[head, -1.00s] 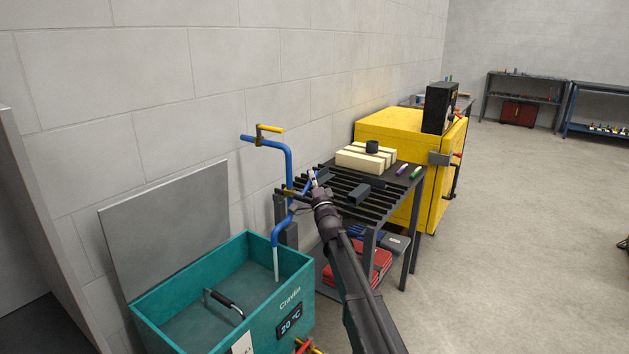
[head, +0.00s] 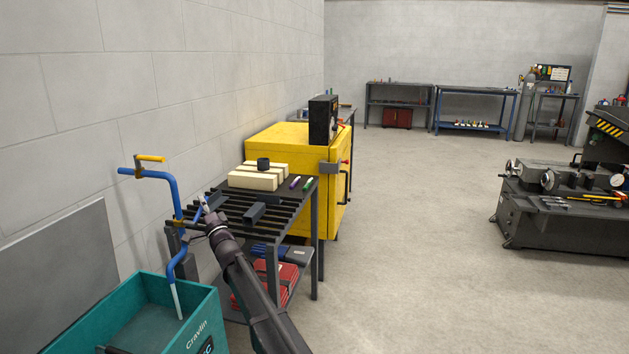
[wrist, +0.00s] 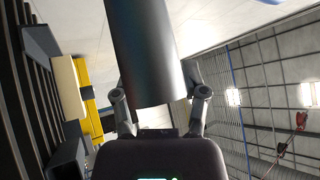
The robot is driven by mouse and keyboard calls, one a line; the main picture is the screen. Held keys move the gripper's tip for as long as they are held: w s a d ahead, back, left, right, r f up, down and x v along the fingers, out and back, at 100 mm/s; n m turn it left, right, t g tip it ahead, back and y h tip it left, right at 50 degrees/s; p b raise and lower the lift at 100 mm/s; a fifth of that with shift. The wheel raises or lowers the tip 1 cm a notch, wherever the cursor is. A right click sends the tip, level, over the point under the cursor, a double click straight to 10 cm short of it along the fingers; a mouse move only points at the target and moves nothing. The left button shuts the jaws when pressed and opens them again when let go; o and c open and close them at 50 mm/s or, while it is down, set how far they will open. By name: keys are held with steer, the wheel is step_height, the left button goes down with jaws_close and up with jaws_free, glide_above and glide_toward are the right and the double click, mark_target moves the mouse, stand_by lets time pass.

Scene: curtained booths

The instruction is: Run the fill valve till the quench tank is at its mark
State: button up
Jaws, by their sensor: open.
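The teal quench tank (head: 209,308) is at the lower left in the head view, partly cut off. I cannot make out its mark or water level. A blue pipe (head: 176,208) rises beside it, with a yellow lever (head: 151,158) at the top. A pale streak (head: 176,302), like water, hangs from its outlet into the tank. Low on the pipe is a brass fitting (head: 186,223) with a blue lever (head: 197,214). My gripper (head: 206,206) is open close beside that lever; I cannot tell if they touch. Its fingers (wrist: 161,98) show in the wrist view.
A black slatted rack table (head: 254,212) stands right of the pipe, with pale bricks (head: 252,180) on top and red items (head: 276,280) below. A yellow furnace (head: 285,150) is behind it. A grey lid panel (head: 60,255) stands along the wall. Open floor lies to the right.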

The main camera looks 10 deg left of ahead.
steer(key=shift+w+d, duration=0.25)
steer(key=shift+d, duration=0.05)
steer(key=w+d+f+h, duration=0.2)
steer(key=d+f+h, duration=0.2)
steer(key=d, duration=0.5)
steer(key=w+d+f+g+h, duration=0.1)
steer(key=d+f+h, duration=0.2)
steer(key=d, duration=0.6)
steer(key=w+d+f+h, duration=0.2)
steer(key=d+f+h, duration=0.2)
steer(key=d, duration=0.5)
steer(key=s+d+f+n+g+h, duration=0.1)
steer(key=s+d+f+g+h, duration=0.2)
steer(key=s+d, duration=0.45)
steer(key=s+d+f+n+g+h, duration=0.1)
steer(key=s+d+f+g, duration=0.25)
steer(key=d+f, duration=0.45)
steer(key=s+d+f+g+h, duration=0.2)
steer(key=s+d, duration=0.4)
steer(key=d, duration=0.5)
steer(key=s+d+f+n+g, duration=0.2)
steer(key=s+d+g, duration=0.3)
steer(key=s, duration=0.5)
steer(key=s+d+f+n+g, duration=0.1)
steer(key=s+d+f+g, duration=0.1)
steer(key=s+d, duration=0.6)
step_height(320, 180, up, 26)
steer(key=s+a+p, duration=0.2)
steer(key=p, duration=2.3)
steer(key=shift+f, duration=0.2)
